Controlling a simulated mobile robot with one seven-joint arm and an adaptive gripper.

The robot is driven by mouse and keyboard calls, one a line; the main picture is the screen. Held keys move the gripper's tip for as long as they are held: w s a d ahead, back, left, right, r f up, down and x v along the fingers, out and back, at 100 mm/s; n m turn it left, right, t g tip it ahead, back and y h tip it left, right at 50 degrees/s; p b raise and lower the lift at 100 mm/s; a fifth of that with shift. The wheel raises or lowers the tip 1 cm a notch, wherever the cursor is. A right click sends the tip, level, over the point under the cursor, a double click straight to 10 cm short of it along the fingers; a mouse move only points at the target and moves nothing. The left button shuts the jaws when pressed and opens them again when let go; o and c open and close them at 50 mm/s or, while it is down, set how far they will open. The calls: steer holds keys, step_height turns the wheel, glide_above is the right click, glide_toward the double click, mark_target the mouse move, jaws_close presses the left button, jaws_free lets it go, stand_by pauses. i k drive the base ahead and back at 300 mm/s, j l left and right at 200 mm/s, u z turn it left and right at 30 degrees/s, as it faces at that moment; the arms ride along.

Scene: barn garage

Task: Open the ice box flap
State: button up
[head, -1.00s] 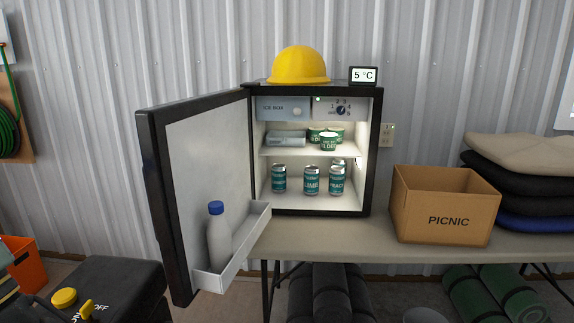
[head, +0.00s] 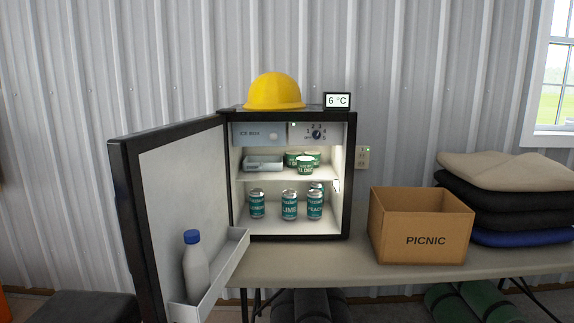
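The small black fridge (head: 352,180) stands on the table with its door (head: 180,200) swung wide open to the left. The ice box flap (head: 257,134), a pale blue-grey panel marked ICE BOX with a small round knob (head: 273,136), is at the top left inside the fridge. The flap looks shut. To its right is a panel with a numbered dial (head: 316,134). My gripper is in neither head frame.
Tins (head: 289,204) and a pale tray (head: 263,163) fill the shelves. A bottle (head: 195,265) stands in the door rack. A yellow helmet (head: 274,92) and a display reading 6 °C (head: 337,101) are on top. A PICNIC box (head: 420,225) and cushions (head: 505,195) stand right.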

mark_target(245, 134)
steer(key=i+l+u, duration=0.45)
steer(key=i+l, duration=0.35)
steer(key=i+l+u, duration=0.3)
steer(key=i+l, duration=0.25)
steer(key=l, duration=0.15)
